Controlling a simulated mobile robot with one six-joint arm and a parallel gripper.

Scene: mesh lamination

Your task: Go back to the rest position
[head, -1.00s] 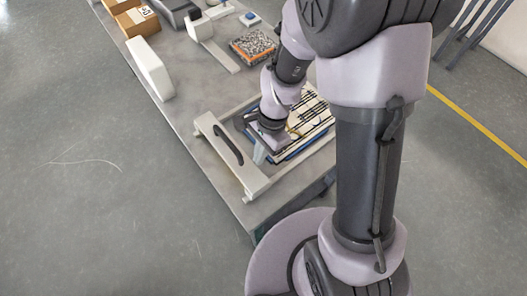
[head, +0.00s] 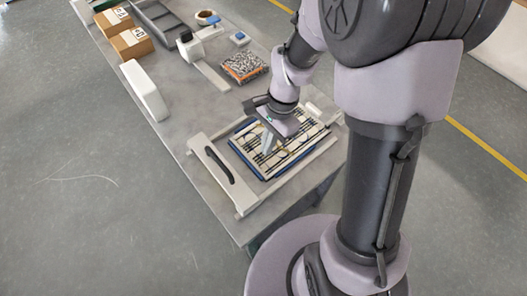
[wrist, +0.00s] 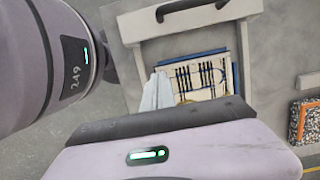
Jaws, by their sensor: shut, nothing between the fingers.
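My gripper (head: 268,146) hangs over the frame on the bench in the head view, its fingers pointing down. It is shut with nothing held. The fingertips also show in the wrist view (wrist: 155,92), beside a cream sheet with dark line patterns (wrist: 202,78). In the head view the patterned sheet (head: 290,158) lies on a blue-edged stack inside the pale frame (head: 245,203). My arm hides part of the far side of the frame. I cannot tell the exact gap between fingertips and sheet.
The frame has a dark handle (head: 219,165). Grey floor (head: 70,200) is clear at left.

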